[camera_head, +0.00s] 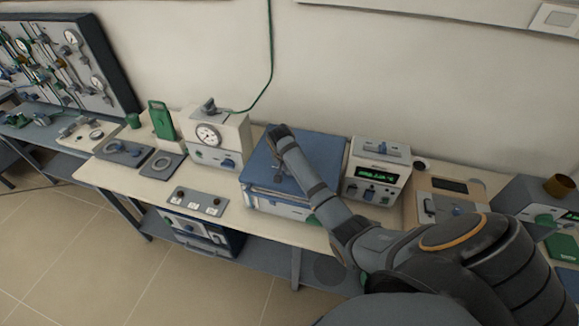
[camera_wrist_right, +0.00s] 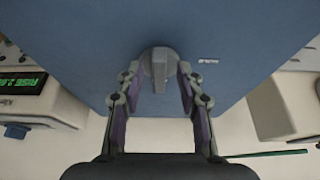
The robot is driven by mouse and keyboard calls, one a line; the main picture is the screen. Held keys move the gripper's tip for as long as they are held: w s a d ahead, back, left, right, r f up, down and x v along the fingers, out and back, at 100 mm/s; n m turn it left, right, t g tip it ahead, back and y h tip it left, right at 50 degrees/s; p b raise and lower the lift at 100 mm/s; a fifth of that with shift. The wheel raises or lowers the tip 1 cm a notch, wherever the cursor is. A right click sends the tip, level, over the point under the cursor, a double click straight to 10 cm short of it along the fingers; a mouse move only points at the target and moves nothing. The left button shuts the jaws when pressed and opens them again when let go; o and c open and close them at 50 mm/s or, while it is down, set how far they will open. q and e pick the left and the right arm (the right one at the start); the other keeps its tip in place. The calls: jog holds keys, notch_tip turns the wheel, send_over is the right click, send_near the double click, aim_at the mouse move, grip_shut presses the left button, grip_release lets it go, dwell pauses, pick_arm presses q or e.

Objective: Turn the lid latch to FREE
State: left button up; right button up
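The blue-lidded box (camera_head: 325,152) stands on the bench, under my right forearm in the head view. Its blue lid (camera_wrist_right: 238,35) fills the upper part of the right wrist view. The latch, a round grey knob with a raised bar (camera_wrist_right: 159,75), sits on this blue surface. The bar points straight down in that view. My right gripper (camera_wrist_right: 159,92) is open, with one finger on each side of the latch; whether the fingers touch it I cannot tell. In the head view, the right gripper (camera_head: 277,168) is small and hangs over the lid. My left gripper is not in view.
A small white label (camera_wrist_right: 208,61) lies beside the latch. An instrument with a green readout (camera_head: 376,174) stands close on the right, and a dial-gauge unit (camera_head: 217,138) on the left. A grey button panel (camera_head: 197,202) lies near the bench's front edge.

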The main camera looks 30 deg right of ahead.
jog(key=v, duration=1.2)
jog(key=shift+d, duration=0.1)
